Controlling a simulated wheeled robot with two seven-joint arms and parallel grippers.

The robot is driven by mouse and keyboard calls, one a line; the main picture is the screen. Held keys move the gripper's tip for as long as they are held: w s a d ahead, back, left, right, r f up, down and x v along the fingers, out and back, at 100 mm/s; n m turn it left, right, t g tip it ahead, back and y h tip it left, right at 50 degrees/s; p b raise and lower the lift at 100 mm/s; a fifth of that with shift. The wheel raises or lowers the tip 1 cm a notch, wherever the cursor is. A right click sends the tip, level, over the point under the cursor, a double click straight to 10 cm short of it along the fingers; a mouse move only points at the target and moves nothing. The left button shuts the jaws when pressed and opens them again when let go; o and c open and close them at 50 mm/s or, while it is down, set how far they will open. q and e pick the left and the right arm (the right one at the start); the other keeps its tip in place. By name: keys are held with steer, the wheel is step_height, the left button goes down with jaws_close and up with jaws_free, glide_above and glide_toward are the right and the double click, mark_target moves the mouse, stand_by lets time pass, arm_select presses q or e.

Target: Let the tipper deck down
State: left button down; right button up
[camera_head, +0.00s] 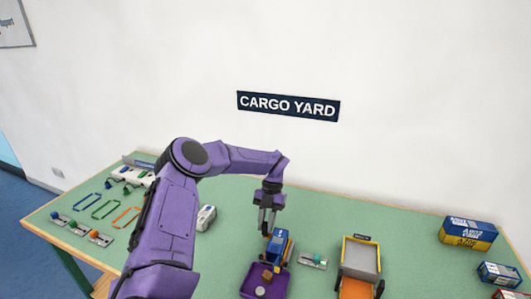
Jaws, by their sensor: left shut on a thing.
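A small blue tipper (279,248) with yellow parts stands near the front middle of the table, behind a purple tray (249,276). Its deck looks tilted toward the tray, but the exact angle is too small to tell. My left gripper (267,232) points down at the tipper's upper left end. It is shut on a part there that I take to be the deck's edge; the fingers hide the contact. A brown block (267,275) and a pale round piece (260,291) are at the tray. My right gripper is not in view.
A yellow-sided grey bed with an orange front (361,258) stands to the right. A small plate with a green knob (316,259) lies between. Boxes (468,233) stand at the far right. A white block (206,217) and coloured loops (106,209) lie left.

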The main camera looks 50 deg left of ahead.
arm_select(q)
steer(key=shift+s+f, duration=0.2)
steer(key=shift+f, duration=0.15)
steer(key=c, duration=1.2)
jaws_free()
steer(key=shift+c, duration=0.2)
steer(key=shift+w+d, duration=0.1)
steer(key=shift+d, duration=0.05)
steer(key=shift+a, duration=0.3)
steer(key=shift+w+d+r, duration=0.1)
steer(key=shift+d, duration=0.05)
steer(key=shift+r, duration=0.1)
steer(key=b+v, duration=0.1)
steer(key=v, duration=0.9)
